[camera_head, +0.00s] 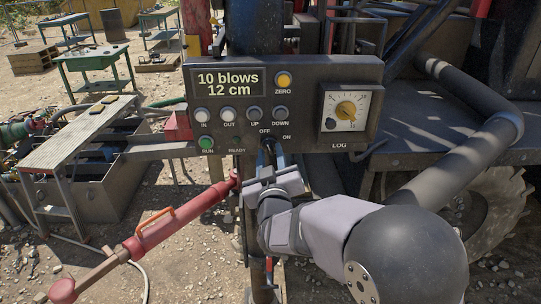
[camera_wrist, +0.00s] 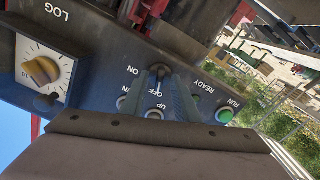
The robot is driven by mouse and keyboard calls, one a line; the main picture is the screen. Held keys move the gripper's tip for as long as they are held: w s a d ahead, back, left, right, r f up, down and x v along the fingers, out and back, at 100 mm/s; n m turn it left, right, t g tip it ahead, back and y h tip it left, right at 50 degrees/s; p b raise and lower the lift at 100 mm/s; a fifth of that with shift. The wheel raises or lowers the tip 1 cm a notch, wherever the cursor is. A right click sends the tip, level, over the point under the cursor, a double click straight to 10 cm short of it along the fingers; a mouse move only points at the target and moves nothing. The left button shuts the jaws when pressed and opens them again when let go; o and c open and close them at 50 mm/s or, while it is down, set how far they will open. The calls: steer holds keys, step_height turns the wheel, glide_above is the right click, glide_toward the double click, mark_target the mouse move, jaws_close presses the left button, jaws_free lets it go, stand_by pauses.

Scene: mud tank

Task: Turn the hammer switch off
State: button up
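The hammer switch (camera_head: 268,143) is a small dark lever low on the grey control panel (camera_head: 300,72), by the OFF and ON labels. It also shows in the wrist view (camera_wrist: 160,69), where its dark knob is at the tips of my fingers.
The display (camera_head: 228,83) reads 10 blows, 12 cm. A yellow ZERO button (camera_head: 284,79), several white buttons and a green RUN button (camera_head: 206,142) surround the switch. The LOG dial (camera_head: 346,109) is on the right. A red cylinder (camera_head: 165,225) slants below left.

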steer(key=s+b, duration=0.2)
steer(key=s, duration=0.5)
stand_by(0.6)
steer(key=s+a+f+g+y, duration=0.2)
steer(key=s+a+f+g, duration=0.35)
steer(key=f, duration=0.55)
steer(key=s+a+f+g+y, duration=0.2)
steer(key=s+f+g, duration=0.5)
steer(key=s+f, duration=0.25)
steer(key=s+d+f+m+g+h, duration=0.1)
steer(key=s+d+f+g+h, duration=0.4)
steer(key=s+d, duration=0.7)
steer(key=w+d+m+y, duration=0.1)
steer(key=w+d+m, duration=0.1)
steer(key=d, duration=0.5)
steer(key=shift+d+r+m, duration=0.15)
steer(key=shift+m, duration=0.45)
steer(key=shift+w+g, duration=0.1)
steer(key=shift+g, duration=0.15)
